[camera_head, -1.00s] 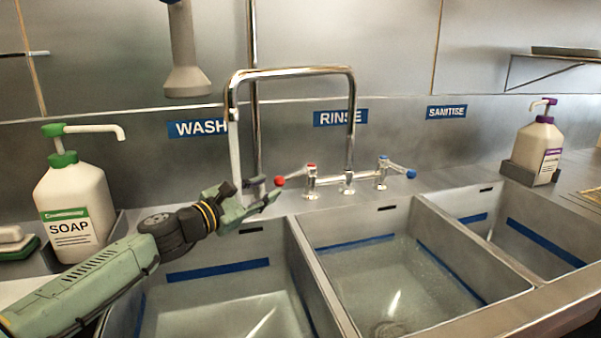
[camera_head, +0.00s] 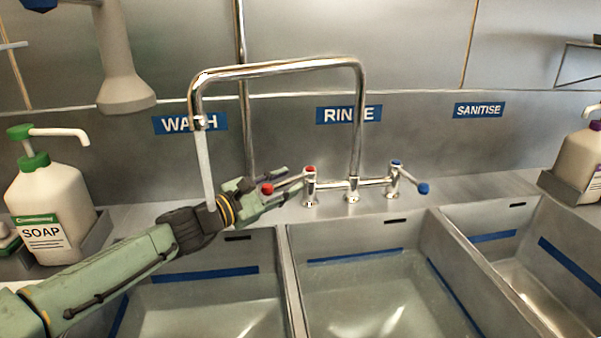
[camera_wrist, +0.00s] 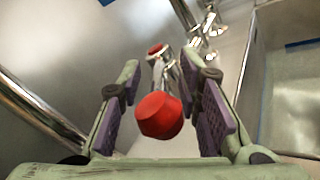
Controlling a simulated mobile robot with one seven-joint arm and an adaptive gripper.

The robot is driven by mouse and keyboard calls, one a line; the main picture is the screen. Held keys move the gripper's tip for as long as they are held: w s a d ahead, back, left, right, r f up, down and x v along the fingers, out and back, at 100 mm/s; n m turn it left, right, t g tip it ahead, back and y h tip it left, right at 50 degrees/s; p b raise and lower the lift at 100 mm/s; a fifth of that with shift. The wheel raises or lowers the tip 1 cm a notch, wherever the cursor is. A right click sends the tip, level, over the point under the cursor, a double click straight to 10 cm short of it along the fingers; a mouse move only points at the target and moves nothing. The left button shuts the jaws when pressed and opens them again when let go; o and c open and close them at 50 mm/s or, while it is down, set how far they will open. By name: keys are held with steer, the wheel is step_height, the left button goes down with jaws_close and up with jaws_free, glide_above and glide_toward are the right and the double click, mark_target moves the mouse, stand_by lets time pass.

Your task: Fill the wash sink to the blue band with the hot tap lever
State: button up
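The red-ended hot tap lever (camera_head: 267,189) points left from the mixer tap in the head view. In the wrist view its red knob (camera_wrist: 160,115) lies between my gripper's two fingers (camera_wrist: 165,100), with a gap on each side. My gripper (camera_head: 282,184) is open around the lever end. The spout (camera_head: 197,115) hangs over the wash sink (camera_head: 280,260), and a pale stream (camera_head: 206,165) runs down from it until my arm hides it. Clear water (camera_head: 210,318) shows in the wash sink, below the blue band (camera_head: 205,274). My arm hides part of this sink.
A blue cold lever (camera_head: 423,188) is on the tap's right. The rinse sink (camera_head: 292,270) is beside the wash sink, and the sanitise sink (camera_head: 445,215) is farther right. A soap bottle (camera_head: 50,205) stands left. A grey nozzle (camera_head: 122,60) hangs upper left.

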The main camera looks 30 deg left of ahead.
steer(key=shift+w+d, duration=0.1)
steer(key=shift+w, duration=0.25)
steer(key=shift+s, duration=0.1)
jaws_close()
stand_by(0.7)
